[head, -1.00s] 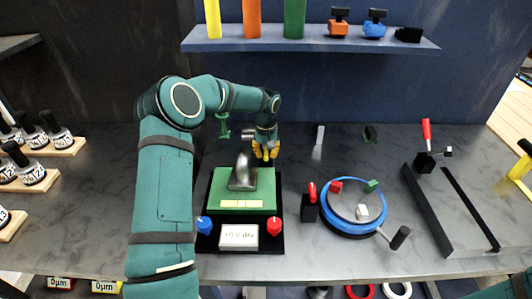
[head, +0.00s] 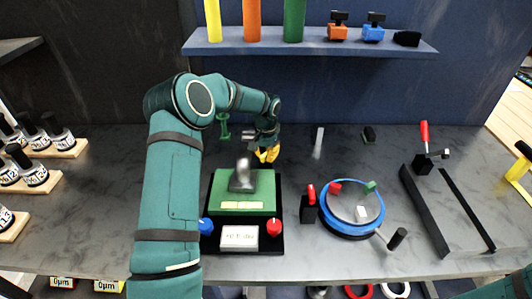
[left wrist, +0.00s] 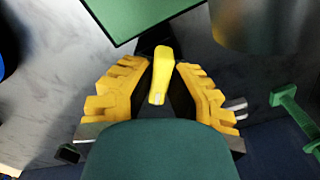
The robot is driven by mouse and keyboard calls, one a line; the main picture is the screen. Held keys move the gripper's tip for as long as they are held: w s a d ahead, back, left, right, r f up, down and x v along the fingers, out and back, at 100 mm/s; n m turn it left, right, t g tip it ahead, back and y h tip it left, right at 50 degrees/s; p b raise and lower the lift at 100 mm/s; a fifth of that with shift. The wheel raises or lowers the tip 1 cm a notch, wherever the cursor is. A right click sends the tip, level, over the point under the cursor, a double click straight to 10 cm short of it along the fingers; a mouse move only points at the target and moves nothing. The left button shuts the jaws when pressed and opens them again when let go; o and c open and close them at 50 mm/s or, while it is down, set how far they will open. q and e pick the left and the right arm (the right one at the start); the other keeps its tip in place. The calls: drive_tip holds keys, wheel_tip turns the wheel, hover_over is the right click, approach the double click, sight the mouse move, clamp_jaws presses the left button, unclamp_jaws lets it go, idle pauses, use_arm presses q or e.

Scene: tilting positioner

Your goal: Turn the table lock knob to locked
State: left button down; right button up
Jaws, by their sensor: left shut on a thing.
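The tilting positioner has a green table (head: 222,183) with a grey metal piece (head: 243,176) on it, above a black base (head: 209,243). A yellow lever-like knob (left wrist: 161,72) shows in the left wrist view, just beyond the green table's edge (left wrist: 135,25). My left gripper (left wrist: 168,66) has its yellow fingers on both sides of this knob and is shut on it. In the head view my left gripper (head: 266,157) is behind the table's back right corner, and I cannot make out the knob there. The right gripper is not in view.
The base carries a blue knob (head: 206,226), a red knob (head: 274,227) and a white display (head: 240,238), its text unreadable. A blue-rimmed turntable (head: 349,229) stands to the right, with a rail fixture (head: 428,213) beyond. A blue shelf (head: 310,47) hangs above.

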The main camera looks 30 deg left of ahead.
sight(266, 153)
use_arm(q)
drive_tip(key=m+p, duration=0.1)
drive_tip(key=m, duration=0.4)
drive_tip(key=shift+f+m, duration=0.1)
drive_tip(key=shift+m, duration=0.2)
drive_tip(key=m+p, duration=0.1)
drive_tip(key=m, duration=0.4)
drive_tip(key=shift+s, duration=0.1)
idle(0.3)
drive_tip(key=c, duration=0.9)
unclamp_jaws()
drive_tip(key=shift+c, duration=0.2)
drive_tip(key=shift+r, duration=0.65)
wheel_tip(266, 153, up, 11)
